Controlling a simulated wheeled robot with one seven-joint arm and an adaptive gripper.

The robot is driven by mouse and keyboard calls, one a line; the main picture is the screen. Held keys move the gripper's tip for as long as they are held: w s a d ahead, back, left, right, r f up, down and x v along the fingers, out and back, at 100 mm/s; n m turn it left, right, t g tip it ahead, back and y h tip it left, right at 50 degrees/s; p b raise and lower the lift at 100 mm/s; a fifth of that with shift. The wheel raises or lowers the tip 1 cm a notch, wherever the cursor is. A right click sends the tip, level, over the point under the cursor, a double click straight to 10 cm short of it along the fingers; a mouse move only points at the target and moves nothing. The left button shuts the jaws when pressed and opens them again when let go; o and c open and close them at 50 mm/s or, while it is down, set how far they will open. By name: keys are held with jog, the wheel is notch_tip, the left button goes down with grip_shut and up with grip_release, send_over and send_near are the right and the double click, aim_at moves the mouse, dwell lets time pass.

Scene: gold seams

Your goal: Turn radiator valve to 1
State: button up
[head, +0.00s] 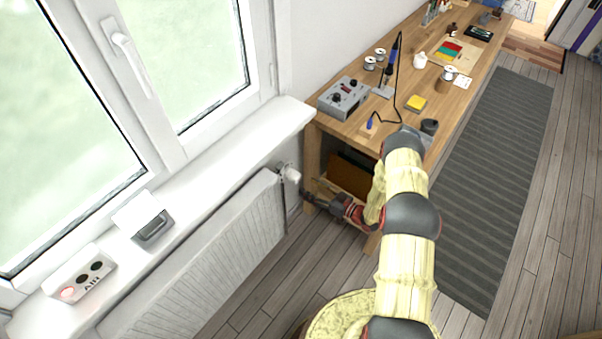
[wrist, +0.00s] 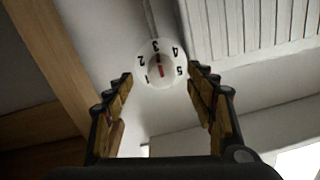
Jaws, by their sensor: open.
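The radiator valve (head: 291,174) is a white knob at the upper right end of the white radiator (head: 215,260). In the wrist view the valve's dial (wrist: 160,66) faces me, with black numbers 1 to 5 and a red mark at its middle, in line with the 3. My gripper (head: 310,195) is just right of the valve in the head view. In the wrist view my gripper (wrist: 160,82) is open, its two fingers on either side of the dial's lower part. Whether a finger touches the knob I cannot tell.
A wooden workbench (head: 350,128) with tools stands right of the valve; its leg (head: 312,160) is close to my gripper. The white windowsill (head: 215,160) overhangs the radiator. A grey box (head: 152,228) and an air monitor (head: 80,278) sit on it. A dark striped rug (head: 490,190) covers the floor.

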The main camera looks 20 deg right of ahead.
aim_at(300, 180)
jog(key=shift+w+r, duration=0.1)
jog(key=shift+r, duration=0.45)
jog(key=shift+w+a, duration=0.15)
jog(key=shift+w, duration=0.1)
jog(key=shift+b+x, duration=0.8)
jog(key=shift+x, duration=2.8)
jog(key=shift+r, duration=0.15)
jog(key=shift+c, duration=0.9)
jog(key=c, duration=1)
